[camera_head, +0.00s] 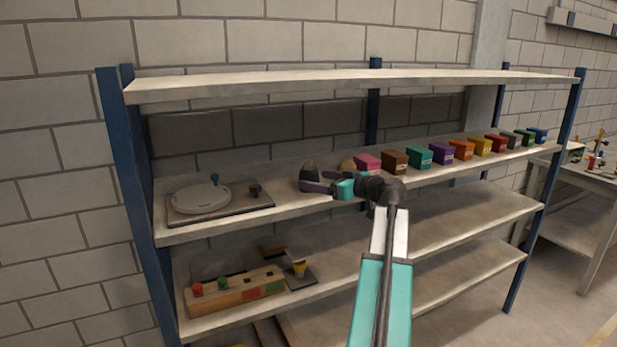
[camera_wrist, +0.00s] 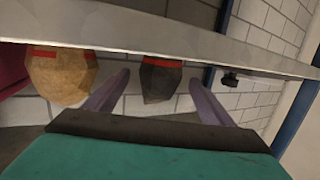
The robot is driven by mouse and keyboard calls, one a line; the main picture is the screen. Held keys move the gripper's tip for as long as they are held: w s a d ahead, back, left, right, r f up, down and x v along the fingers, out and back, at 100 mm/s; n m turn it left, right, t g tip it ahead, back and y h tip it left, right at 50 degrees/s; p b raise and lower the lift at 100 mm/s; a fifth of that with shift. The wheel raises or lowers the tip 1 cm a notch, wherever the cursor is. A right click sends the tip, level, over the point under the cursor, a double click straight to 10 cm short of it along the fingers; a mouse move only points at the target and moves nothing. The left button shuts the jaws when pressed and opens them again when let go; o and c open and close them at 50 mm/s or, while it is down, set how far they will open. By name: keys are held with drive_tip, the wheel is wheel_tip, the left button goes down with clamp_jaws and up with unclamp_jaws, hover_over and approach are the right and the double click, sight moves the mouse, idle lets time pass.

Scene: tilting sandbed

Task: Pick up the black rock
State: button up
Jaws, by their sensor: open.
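The black rock (camera_head: 309,171) stands upright on the middle shelf, right of the round white device. In the wrist view the black rock (camera_wrist: 162,82), with a red band, shows between the two purple fingers, with wall visible on both sides of it. My gripper (camera_head: 316,181) is open at the rock's front side in the head view. In the wrist view my gripper (camera_wrist: 158,80) has its fingers apart and nothing held. I cannot tell how deep the rock sits between the fingers. A tan rock (camera_wrist: 60,78) lies outside the left finger; it also shows behind my gripper in the head view (camera_head: 347,164).
The middle shelf (camera_head: 285,217) holds a round white device (camera_head: 200,198) at left and a row of coloured boxes, starting with a pink box (camera_head: 367,162), at right. The top shelf (camera_head: 330,84) hangs above. A wooden block with knobs (camera_head: 235,291) sits on the shelf below.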

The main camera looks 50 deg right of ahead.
sight(316, 179)
drive_tip(key=shift+w+f+p, duration=0.15)
drive_tip(key=shift+w+p, duration=0.05)
drive_tip(key=shift+w, duration=0.6)
drive_tip(key=shift+w+f+p, duration=0.1)
drive_tip(key=shift+w+p, duration=0.05)
drive_tip(key=shift+w, duration=0.6)
drive_tip(key=shift+w, duration=0.1)
drive_tip(key=shift+w+a+p, duration=0.15)
drive_tip(key=shift+w+p, duration=1)
drive_tip(key=shift+w, duration=0.1)
drive_tip(key=shift+w+f+p, duration=0.2)
drive_tip(key=shift+w+p, duration=0.05)
drive_tip(key=shift+w, duration=0.35)
drive_tip(key=shift+w+f+p, duration=0.2)
drive_tip(key=shift+w+p, duration=0.05)
drive_tip(key=shift+w, duration=0.35)
drive_tip(key=c, duration=1.6)
drive_tip(key=shift+r, duration=0.3)
